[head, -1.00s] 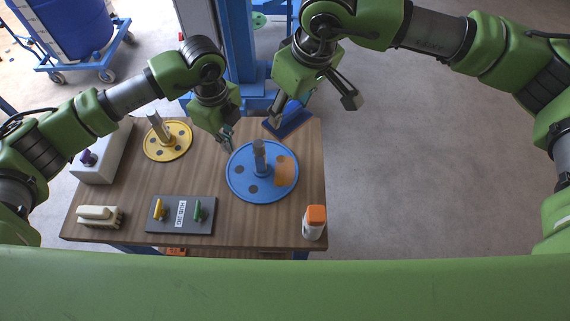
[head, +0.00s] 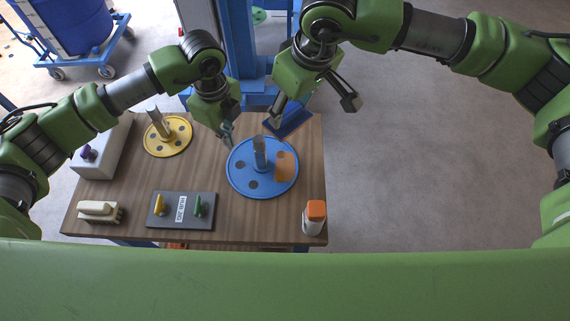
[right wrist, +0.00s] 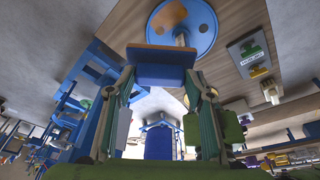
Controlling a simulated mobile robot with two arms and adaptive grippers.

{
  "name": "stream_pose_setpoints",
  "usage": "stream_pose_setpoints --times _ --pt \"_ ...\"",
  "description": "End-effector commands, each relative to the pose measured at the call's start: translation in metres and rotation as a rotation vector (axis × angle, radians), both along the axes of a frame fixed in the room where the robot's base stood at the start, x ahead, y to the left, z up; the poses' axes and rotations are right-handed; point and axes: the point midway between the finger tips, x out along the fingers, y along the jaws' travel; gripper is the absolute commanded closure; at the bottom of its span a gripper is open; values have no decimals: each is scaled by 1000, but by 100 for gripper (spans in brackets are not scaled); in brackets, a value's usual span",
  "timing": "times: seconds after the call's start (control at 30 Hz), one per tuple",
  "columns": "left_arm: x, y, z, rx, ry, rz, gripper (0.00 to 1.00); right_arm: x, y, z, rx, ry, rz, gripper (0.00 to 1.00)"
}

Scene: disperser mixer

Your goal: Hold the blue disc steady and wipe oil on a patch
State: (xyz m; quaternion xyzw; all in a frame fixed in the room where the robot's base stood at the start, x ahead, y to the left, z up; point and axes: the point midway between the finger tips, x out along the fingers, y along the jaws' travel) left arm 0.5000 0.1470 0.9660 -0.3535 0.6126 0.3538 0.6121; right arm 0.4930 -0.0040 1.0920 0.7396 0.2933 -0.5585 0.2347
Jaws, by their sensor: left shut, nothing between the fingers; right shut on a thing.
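The blue disc (head: 240,177) lies on the wooden table, with a grey post at its middle, dark round holes and an orange-brown patch (head: 284,166) on its right side. The disc also shows at the top of the right wrist view (right wrist: 205,42), with the patch (right wrist: 168,14). My left gripper (head: 230,145) is shut and empty at the disc's upper left edge; I cannot tell whether it touches. My right gripper (right wrist: 166,75) is shut on a blue block (right wrist: 160,55), which is held above the table's far edge, beyond the disc. The block also shows in the head view (head: 292,124).
A yellow disc with a post (head: 178,148) lies to the left. A dark panel with yellow and green handles (head: 181,222), a cream brush (head: 98,211) and an orange-capped bottle (head: 313,223) stand near the front edge. Behind the table rises a blue column (head: 237,45).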

Motion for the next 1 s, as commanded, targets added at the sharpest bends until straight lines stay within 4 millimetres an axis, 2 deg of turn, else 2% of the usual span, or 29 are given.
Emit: stream_pose_setpoints --times 1.0 --pt "0 0 0 0 0 0 100 0 0 -26 0 1 -1 73"
